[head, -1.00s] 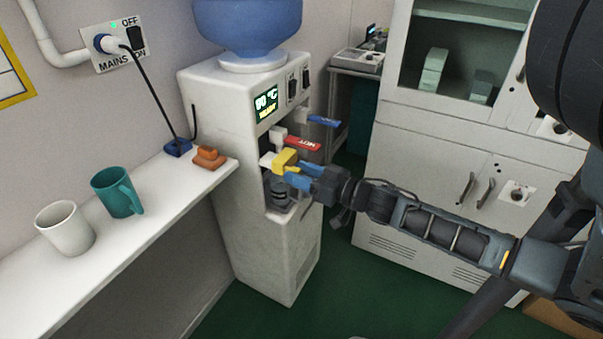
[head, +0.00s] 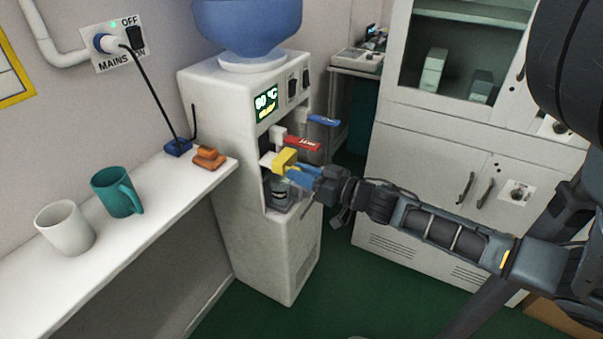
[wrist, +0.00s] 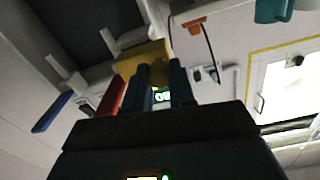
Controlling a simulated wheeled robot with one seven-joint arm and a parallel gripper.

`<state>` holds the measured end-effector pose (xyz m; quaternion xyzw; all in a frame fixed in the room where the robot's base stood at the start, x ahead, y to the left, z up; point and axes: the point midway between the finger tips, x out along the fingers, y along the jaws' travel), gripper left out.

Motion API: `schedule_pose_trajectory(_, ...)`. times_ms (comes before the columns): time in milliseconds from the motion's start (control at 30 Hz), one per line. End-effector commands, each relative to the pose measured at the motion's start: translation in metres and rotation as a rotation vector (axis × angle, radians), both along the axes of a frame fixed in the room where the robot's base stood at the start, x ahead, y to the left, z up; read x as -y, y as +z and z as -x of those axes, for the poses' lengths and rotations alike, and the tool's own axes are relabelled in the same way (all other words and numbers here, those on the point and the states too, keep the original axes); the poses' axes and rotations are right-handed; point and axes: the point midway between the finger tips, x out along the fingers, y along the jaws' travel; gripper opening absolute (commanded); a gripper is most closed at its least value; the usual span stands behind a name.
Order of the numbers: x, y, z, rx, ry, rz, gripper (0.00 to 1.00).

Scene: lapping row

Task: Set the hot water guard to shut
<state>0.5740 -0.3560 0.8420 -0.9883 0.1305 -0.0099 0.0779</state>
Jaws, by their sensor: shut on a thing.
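The water dispenser (head: 260,250) stands against the wall. Its red HOT lever (head: 302,143) sticks out of its front, and the yellow guard (head: 284,160) sits just below and beside that lever. My gripper (head: 295,171), with blue fingers, reaches in from the right and is shut on the yellow guard. In the wrist view the yellow guard (wrist: 145,58) lies at the fingertips, with the red lever (wrist: 111,94) close beside the fingers. The fingers partly hide the guard, so its exact grip is hard to see.
A blue lever (head: 323,120) sits behind the red one. A white shelf (head: 135,235) at left holds a white mug (head: 65,230), a teal mug (head: 117,193) and an orange block (head: 208,157). A grey cabinet (head: 440,180) stands behind my arm.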

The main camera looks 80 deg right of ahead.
Motion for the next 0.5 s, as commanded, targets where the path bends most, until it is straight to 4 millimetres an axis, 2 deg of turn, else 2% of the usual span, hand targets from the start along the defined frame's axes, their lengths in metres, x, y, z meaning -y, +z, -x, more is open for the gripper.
schedule_pose_trajectory(167,0.010,0.000,0.003,-0.003,0.000,0.000,0.00)
schedule_pose_trajectory(367,0.038,0.000,0.009,-0.003,-0.001,0.002,0.00)
schedule_pose_trajectory(500,0.041,0.000,0.010,-0.001,-0.004,0.002,0.00)
